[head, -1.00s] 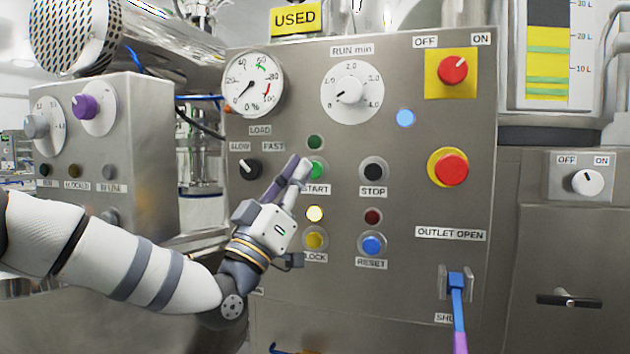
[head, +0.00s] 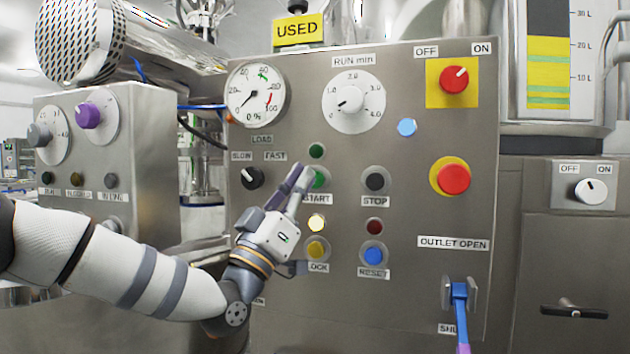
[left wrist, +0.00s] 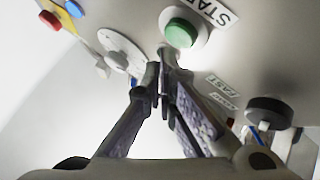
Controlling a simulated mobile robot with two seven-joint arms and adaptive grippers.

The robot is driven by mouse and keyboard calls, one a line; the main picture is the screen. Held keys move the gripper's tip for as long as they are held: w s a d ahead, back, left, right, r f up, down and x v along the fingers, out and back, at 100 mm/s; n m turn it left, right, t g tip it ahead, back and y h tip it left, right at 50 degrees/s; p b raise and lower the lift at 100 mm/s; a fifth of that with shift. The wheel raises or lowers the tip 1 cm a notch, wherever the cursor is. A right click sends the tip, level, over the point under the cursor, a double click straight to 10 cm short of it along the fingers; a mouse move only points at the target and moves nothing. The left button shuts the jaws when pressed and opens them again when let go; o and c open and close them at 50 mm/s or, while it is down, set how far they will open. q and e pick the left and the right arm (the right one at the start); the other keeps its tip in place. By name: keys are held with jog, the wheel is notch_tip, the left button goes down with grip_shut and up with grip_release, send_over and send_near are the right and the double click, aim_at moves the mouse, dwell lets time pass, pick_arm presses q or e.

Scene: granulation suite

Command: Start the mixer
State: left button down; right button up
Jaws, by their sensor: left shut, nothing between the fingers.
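The green START button (head: 320,179) is on the steel control panel (head: 420,200), above its START label. My left gripper (head: 299,172) is shut and empty, its fingertips just left of the button and partly overlapping it in the head view. In the left wrist view the green button (left wrist: 180,34) shows just beyond the closed fingertips (left wrist: 162,65); I cannot tell whether they touch. The green lamp (head: 316,151) above START is dark. The load gauge (head: 256,95) needle points near 0. My right gripper is not in view.
A black STOP button (head: 375,181) is right of START. A red emergency button (head: 453,178) and the red OFF/ON switch (head: 454,79), turned towards ON, are at right.

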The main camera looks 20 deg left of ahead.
pick_arm(q)
jog(key=shift+w, duration=0.1)
dwell(0.5)
jog(key=shift+w, duration=0.35)
jog(key=shift+w, duration=0.4)
dwell(0.5)
jog(key=shift+s, duration=0.85)
